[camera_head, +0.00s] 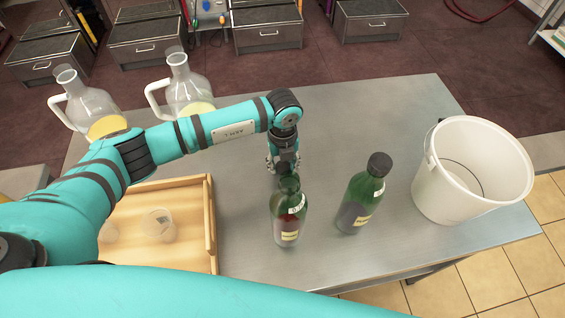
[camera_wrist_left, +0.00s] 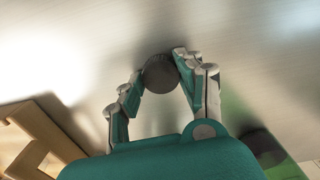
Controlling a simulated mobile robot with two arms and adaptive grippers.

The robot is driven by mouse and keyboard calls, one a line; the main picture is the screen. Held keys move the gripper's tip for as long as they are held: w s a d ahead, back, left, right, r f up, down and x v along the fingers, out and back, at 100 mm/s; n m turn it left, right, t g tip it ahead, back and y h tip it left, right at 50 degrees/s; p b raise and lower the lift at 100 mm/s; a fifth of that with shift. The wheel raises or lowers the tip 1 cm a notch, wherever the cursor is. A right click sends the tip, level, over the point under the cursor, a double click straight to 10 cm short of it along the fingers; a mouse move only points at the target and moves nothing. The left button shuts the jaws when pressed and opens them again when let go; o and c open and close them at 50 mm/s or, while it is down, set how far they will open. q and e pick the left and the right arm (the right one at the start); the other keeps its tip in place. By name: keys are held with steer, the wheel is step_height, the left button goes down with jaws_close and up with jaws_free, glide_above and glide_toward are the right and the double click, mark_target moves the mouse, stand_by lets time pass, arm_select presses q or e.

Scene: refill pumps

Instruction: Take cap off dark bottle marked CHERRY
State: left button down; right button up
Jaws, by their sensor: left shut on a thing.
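A dark green bottle with reddish contents (camera_head: 288,217) stands upright on the metal table, and no cap shows on its neck. A second dark green bottle (camera_head: 360,195) stands to its right with a black cap on. Their labels are too small to read. My left gripper (camera_head: 284,168) is just behind the first bottle's neck. In the left wrist view its fingers (camera_wrist_left: 158,72) are shut on a round black cap (camera_wrist_left: 160,76), with bare tabletop beyond it. A blurred green bottle shows at lower right there. My right gripper is not in view.
A white bucket (camera_head: 440,185) stands at the table's right. A wooden tray (camera_head: 209,228) with clear cups (camera_head: 159,225) is at left. Two glass jugs with yellow liquid (camera_head: 190,90) stand at the back left. The table behind the bottles is clear.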

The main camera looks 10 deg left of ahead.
mark_target(283, 166)
arm_select(q)
steer(key=c, duration=0.8)
jaws_free()
steer(key=shift+f, duration=0.1)
steer(key=shift+c, duration=0.2)
steer(key=shift+r+p, duration=0.3)
steer(key=shift+r, duration=0.05)
steer(key=shift+w+r, duration=0.1)
steer(key=shift+r, duration=0.25)
step_height(283, 166, up, 11)
steer(key=b, duration=0.2)
